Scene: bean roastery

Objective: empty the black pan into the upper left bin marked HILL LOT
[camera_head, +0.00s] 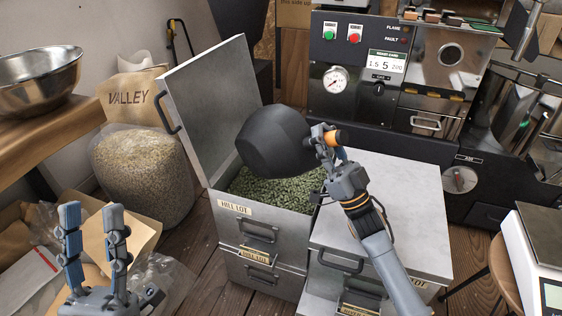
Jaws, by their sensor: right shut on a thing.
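The black pan (272,141) is tilted over the open upper left bin marked HILL LOT (236,207). Green beans (270,187) lie in the bin below the pan. The pan's inside is turned away, so I cannot tell whether it holds anything. The bin's lid (213,100) stands raised at the left. My left gripper (95,240) is open and empty at the lower left, apart from the bins.
A closed metal bin top (385,205) lies right of the open bin. A clear bag of beans (145,170) stands left, by a VALLEY sack (130,98). A roaster panel (350,75) stands behind. A steel bowl (38,78) is upper left; a scale (540,240) is right.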

